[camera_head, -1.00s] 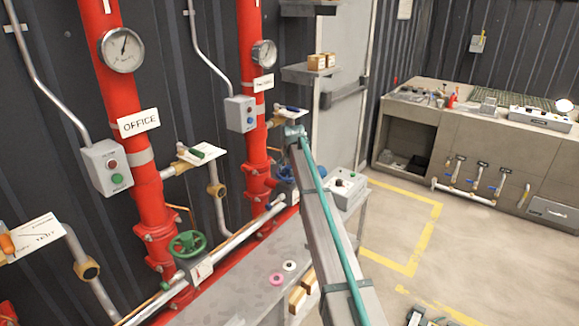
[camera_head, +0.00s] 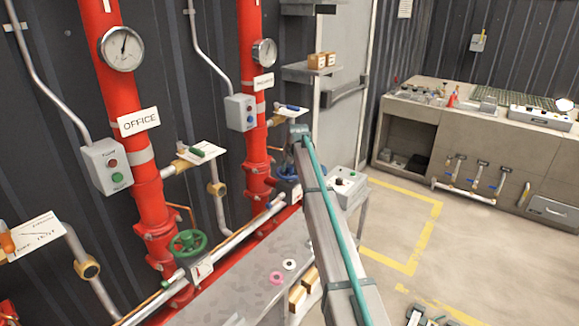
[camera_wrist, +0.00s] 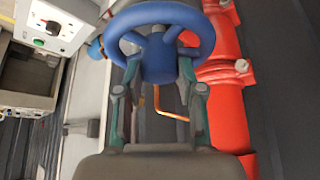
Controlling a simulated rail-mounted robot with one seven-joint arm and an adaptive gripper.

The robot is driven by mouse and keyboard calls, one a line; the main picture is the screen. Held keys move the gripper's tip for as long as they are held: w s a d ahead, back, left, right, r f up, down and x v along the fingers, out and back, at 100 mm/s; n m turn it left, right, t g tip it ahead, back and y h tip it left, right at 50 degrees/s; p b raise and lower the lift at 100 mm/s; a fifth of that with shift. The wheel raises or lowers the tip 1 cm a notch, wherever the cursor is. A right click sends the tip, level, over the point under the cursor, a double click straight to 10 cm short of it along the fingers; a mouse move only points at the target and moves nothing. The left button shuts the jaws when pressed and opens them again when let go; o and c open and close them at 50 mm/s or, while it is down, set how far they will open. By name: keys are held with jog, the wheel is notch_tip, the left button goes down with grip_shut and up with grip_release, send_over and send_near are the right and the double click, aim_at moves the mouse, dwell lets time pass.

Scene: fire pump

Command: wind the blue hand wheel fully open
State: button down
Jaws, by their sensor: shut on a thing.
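The blue hand wheel (camera_wrist: 160,40) fills the top middle of the wrist view, with its rim, spokes and hub in sight. It sits beside a red flanged pipe. My gripper (camera_wrist: 158,68) has its two fingers on either side of the hub, reaching the near part of the wheel, and is shut on it. The exact contact points are partly hidden by the rim. In the head view the blue wheel (camera_head: 286,169) shows at the foot of the right red pipe, partly covered by my arm. My fingers cannot be made out there.
A green hand wheel (camera_head: 188,243) is on the left red pipe (camera_head: 150,205). A grey control box (camera_head: 345,187) stands right of the blue wheel. The floor to the right is mostly clear.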

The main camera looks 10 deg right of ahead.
jog(key=n+y, duration=0.1)
jog(key=n, duration=0.1)
jog(key=n+y, duration=0.1)
jog(key=n, duration=0.1)
jog(key=shift+w+d+n+g, duration=0.15)
jog(key=shift+n+g, duration=0.15)
jog(key=shift+g, duration=0.1)
jog(key=shift+n+g+y+b, duration=0.35)
jog(key=shift+n+y, duration=0.25)
jog(key=shift+n, duration=0.5)
jog(key=shift+w+d+n+g+y+b, duration=0.15)
jog(key=shift+n+g+y+b, duration=0.15)
jog(key=shift+n, duration=0.5)
jog(key=n+g, duration=0.1)
jog(key=n, duration=0.1)
jog(key=n+y, duration=0.1)
jog(key=n, duration=0.1)
jog(key=shift+w+g+b, duration=0.15)
jog(key=shift+g+b, duration=0.2)
jog(key=shift+b, duration=0.05)
jog(key=shift+s+n+g+y, duration=0.25)
jog(key=shift+n+g, duration=0.35)
jog(key=shift+n, duration=0.6)
jog(key=c, duration=0.8)
grip_release()
